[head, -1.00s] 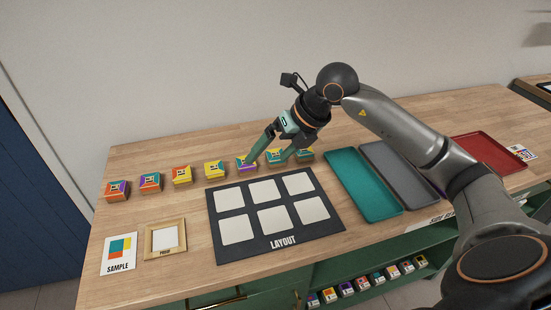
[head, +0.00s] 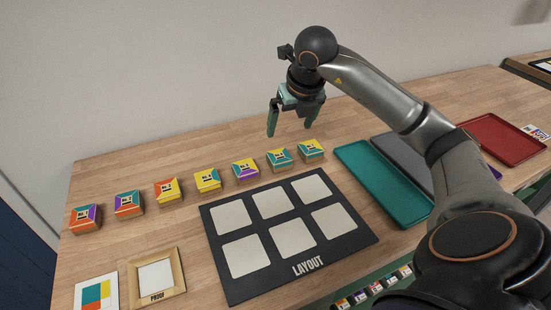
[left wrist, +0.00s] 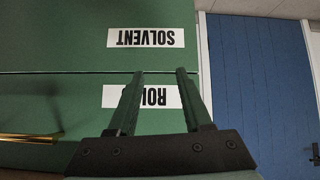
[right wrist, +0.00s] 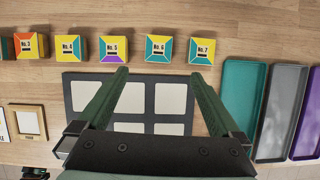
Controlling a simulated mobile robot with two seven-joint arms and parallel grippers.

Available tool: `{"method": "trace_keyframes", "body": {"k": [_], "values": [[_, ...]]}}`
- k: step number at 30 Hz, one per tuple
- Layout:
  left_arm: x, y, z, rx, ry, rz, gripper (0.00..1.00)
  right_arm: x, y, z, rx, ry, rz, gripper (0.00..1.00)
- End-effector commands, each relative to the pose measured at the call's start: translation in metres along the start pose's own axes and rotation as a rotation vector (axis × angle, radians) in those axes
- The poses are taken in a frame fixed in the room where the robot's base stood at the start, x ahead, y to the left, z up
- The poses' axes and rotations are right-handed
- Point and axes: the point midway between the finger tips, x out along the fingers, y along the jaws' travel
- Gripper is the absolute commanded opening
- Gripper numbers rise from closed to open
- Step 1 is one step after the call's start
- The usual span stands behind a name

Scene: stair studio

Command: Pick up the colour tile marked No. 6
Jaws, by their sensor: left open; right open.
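My right gripper (head: 290,130) is open and empty, pointing down above the right end of the row, apart from the tiles. It also shows in the right wrist view (right wrist: 160,73). My left gripper (left wrist: 160,71) is open and empty, in front of green drawer fronts.
The No. 5 tile (head: 245,169) and No. 7 tile (head: 311,149) flank No. 6. The black layout board (head: 362,235) lies in front, its squares pale. Teal (head: 377,180), grey and red (head: 500,138) trays stand right. A proof frame (head: 178,270) is front left.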

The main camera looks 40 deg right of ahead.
Motion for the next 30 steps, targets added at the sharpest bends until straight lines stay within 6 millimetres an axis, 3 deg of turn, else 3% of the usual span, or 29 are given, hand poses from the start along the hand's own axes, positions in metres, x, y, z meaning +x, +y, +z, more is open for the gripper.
{"method": "trace_keyframes", "body": {"k": [1, 5, 15, 23, 30], "values": [[0.007, 0.000, 0.008, 0.001, -0.002, 0.002, 0.50, 0.011, 0.000, -0.004, 0.000, 0.000, 0.001, 1.00], [0.010, 0.000, 0.012, 0.002, -0.010, 0.004, 0.50, 0.018, 0.000, -0.006, 0.000, 0.002, 0.001, 1.00], [0.009, 0.002, 0.008, 0.004, -0.001, 0.009, 0.50, 0.073, 0.001, -0.006, 0.000, 0.005, 0.002, 1.00], [0.009, 0.002, 0.007, 0.005, -0.001, 0.010, 0.50, 0.094, 0.002, -0.005, 0.000, 0.003, 0.001, 1.00], [0.010, 0.002, 0.009, 0.006, -0.003, 0.009, 0.50, 0.129, 0.003, -0.003, 0.000, 0.003, 0.001, 1.00]]}}
